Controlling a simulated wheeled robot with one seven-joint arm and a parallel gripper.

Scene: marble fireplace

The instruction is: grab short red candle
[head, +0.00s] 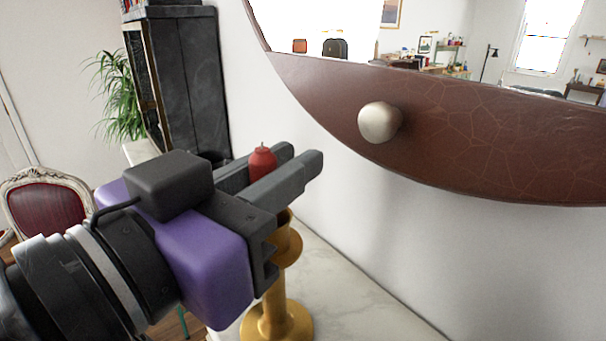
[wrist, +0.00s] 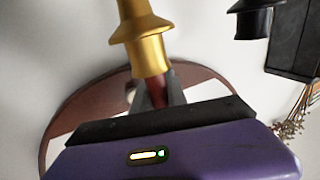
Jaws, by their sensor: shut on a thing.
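The short red candle (head: 262,160) stands upright between the two grey fingers of my gripper (head: 298,158), its top and wick showing above them. The fingers are shut on it. A gold candlestick (head: 277,318) stands on the marble mantel, directly below the fingers. In the wrist view the red of the candle (wrist: 158,89) shows between the fingers, right against the gold candlestick's cup (wrist: 149,55). The candle's lower end is hidden, so I cannot tell whether it still sits in the cup.
A round mirror with a brown frame (head: 450,140) and a pale knob (head: 379,122) is on the wall just right of the fingers. A dark cabinet (head: 178,80) and a green plant (head: 117,97) are behind. A red-backed chair (head: 45,212) is at left. Bare mantel (head: 345,285) lies to the candlestick's right.

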